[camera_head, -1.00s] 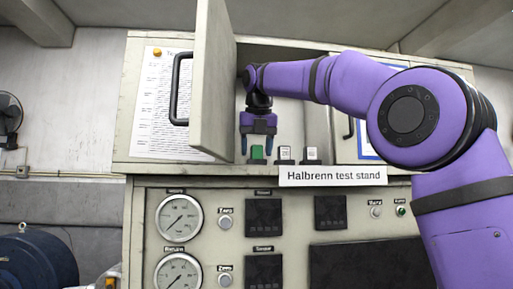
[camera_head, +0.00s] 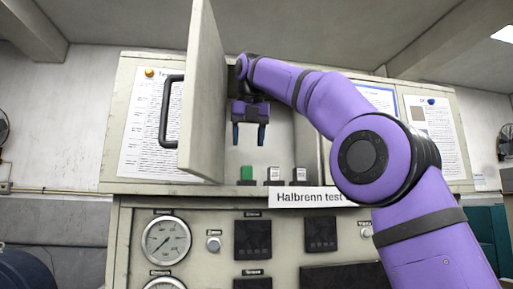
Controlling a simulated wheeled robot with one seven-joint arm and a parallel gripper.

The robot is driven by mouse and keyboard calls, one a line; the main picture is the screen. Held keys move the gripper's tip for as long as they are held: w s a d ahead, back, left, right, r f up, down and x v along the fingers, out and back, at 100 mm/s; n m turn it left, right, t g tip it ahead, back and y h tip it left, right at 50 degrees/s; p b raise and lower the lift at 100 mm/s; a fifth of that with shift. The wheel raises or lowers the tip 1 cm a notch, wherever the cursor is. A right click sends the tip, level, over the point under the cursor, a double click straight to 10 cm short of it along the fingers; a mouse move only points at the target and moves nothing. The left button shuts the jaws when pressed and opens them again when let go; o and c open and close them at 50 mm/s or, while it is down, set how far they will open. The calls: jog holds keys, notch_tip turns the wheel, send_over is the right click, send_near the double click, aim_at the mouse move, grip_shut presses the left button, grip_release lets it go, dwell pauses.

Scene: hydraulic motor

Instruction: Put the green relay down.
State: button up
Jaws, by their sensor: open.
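The green relay (camera_head: 247,174) stands upright on the floor of the open cabinet compartment, at the left end of a row of relays. My gripper (camera_head: 249,136) is above it, pointing down, with its two dark fingers apart and nothing between them. A clear gap shows between the fingertips and the top of the green relay. Two white-topped relays, one in the middle (camera_head: 274,175) and one at the right (camera_head: 300,175), stand beside it to the right.
The cabinet door (camera_head: 203,95) with its black handle (camera_head: 169,110) stands open close to the left of my gripper. The label strip (camera_head: 312,197) and the gauge panel (camera_head: 198,240) lie below the compartment. My purple arm reaches in from the right.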

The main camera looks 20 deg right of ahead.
dwell(0.3)
jog(key=s+d+f+m, duration=0.3)
jog(key=s+f+m, duration=1.2)
jog(key=f, duration=0.5)
jog(key=s+d+f+m, duration=0.4)
jog(key=s+f+m, duration=1.2)
jog(key=f+m, duration=0.2)
jog(key=shift+d+f+m+t+y, duration=0.2)
jog(key=shift+f+m+t+y, duration=0.2)
jog(key=shift+f, duration=0.5)
jog(key=shift+s, duration=0.1)
